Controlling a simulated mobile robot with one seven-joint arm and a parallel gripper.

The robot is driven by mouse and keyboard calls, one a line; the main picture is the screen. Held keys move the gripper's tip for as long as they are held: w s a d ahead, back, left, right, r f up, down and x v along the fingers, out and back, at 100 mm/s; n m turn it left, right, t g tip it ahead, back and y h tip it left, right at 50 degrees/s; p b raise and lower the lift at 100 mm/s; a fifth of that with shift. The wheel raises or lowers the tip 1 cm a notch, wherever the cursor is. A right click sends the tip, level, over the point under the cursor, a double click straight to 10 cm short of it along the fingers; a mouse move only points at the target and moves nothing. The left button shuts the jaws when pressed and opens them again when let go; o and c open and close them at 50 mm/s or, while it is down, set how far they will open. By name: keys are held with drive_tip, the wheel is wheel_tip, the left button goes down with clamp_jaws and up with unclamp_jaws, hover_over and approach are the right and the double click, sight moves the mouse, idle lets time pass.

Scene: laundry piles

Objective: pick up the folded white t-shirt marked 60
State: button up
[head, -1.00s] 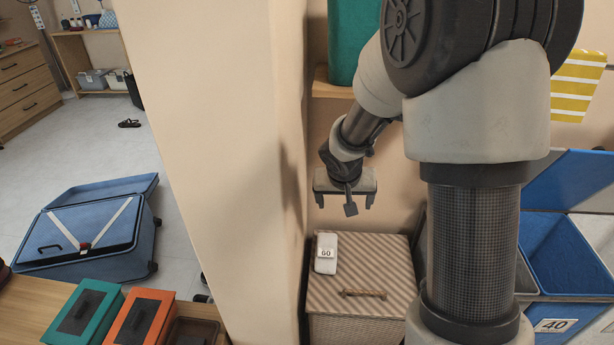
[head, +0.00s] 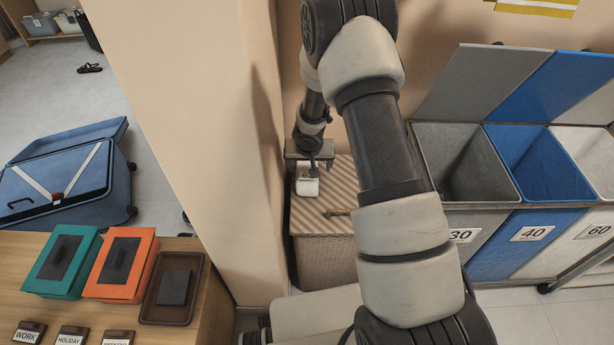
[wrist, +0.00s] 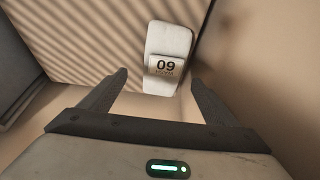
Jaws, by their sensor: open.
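The folded white t-shirt (head: 307,187) lies on the striped lid of a wicker hamper (head: 323,250), near the lid's back left corner by the wall. In the wrist view the white t-shirt (wrist: 168,45) shows its 60 label upside down, just beyond and between the fingertips. My gripper (head: 309,172) is above the t-shirt in the head view and hides its upper part. In the wrist view my gripper (wrist: 158,78) is open, with nothing between its fingers. I cannot tell the exact height gap.
A wall edge (head: 205,130) stands close left of the hamper. Laundry bins marked 30 (head: 462,165), 40 (head: 540,175) and 60 (head: 590,155) stand right. A table at left holds a teal box (head: 50,283), an orange box (head: 100,290) and a brown tray (head: 150,318). An open blue suitcase (head: 50,190) lies on the floor.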

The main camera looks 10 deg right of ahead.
sight(307, 170)
drive_tip(key=x, duration=0.4)
drive_tip(key=b+x, duration=0.1)
drive_tip(key=shift+w+a+f, duration=0.2)
drive_tip(key=shift+a+f, duration=0.05)
drive_tip(key=shift+f, duration=0.15)
drive_tip(key=c, duration=1.2)
drive_tip(key=shift+r, duration=0.1)
